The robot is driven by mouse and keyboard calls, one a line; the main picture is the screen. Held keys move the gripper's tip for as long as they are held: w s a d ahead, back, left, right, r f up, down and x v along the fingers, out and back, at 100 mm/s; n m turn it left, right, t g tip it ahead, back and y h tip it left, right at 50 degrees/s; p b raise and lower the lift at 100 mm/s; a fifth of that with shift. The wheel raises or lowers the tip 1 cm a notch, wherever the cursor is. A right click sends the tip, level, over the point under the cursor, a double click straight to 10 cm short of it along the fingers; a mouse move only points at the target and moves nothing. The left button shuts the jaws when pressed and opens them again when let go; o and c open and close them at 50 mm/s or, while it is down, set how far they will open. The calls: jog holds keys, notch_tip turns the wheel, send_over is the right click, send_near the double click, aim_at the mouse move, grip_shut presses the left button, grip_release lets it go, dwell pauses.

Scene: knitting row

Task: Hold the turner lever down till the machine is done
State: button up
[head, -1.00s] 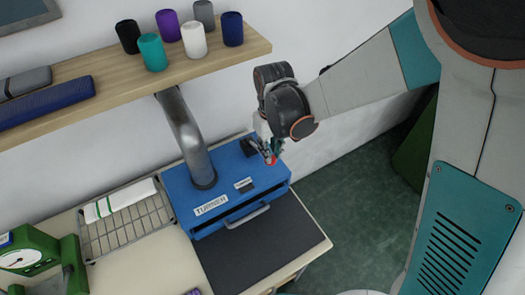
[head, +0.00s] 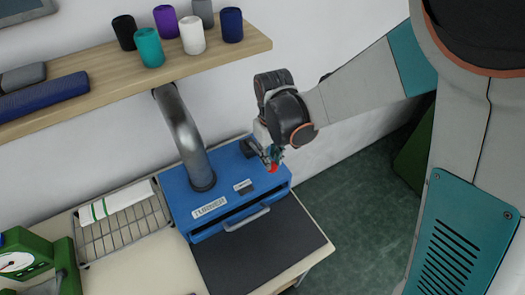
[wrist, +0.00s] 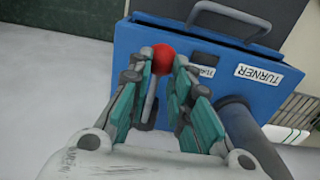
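The turner is a blue box (head: 215,222) with a TURNER label, a front slot and a grey handle. It also shows in the wrist view (wrist: 200,95). The lever's red ball knob (head: 273,168) is at the box's right side. In the wrist view, the red knob (wrist: 163,58) lies between my fingertips, with its grey stem (wrist: 150,102) running back between the fingers. My gripper (head: 269,158) comes from above right. The lever's lower end is partly hidden.
A thick grey pipe (head: 182,135) rises from the box to the shelf (head: 90,85), which holds several yarn cones. A wire rack (head: 125,228) with a white folded piece stands left, and a green machine (head: 62,265) beyond it. A dark mat (head: 255,260) in front is clear.

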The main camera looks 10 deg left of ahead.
jog(key=shift+s+d+f+b, duration=0.1)
jog(key=shift+s+f+b, duration=0.05)
jog(key=shift+f+b, duration=0.7)
jog(key=shift+s+d+f+b, duration=0.1)
jog(key=shift+f+b, duration=0.55)
jog(key=shift+f, duration=0.25)
jog(key=shift+r, duration=0.2)
dwell(0.9)
notch_tip(320, 180, up, 13)
jog(key=p, duration=0.8)
dwell(0.6)
jog(key=shift+w, duration=0.1)
dwell(0.3)
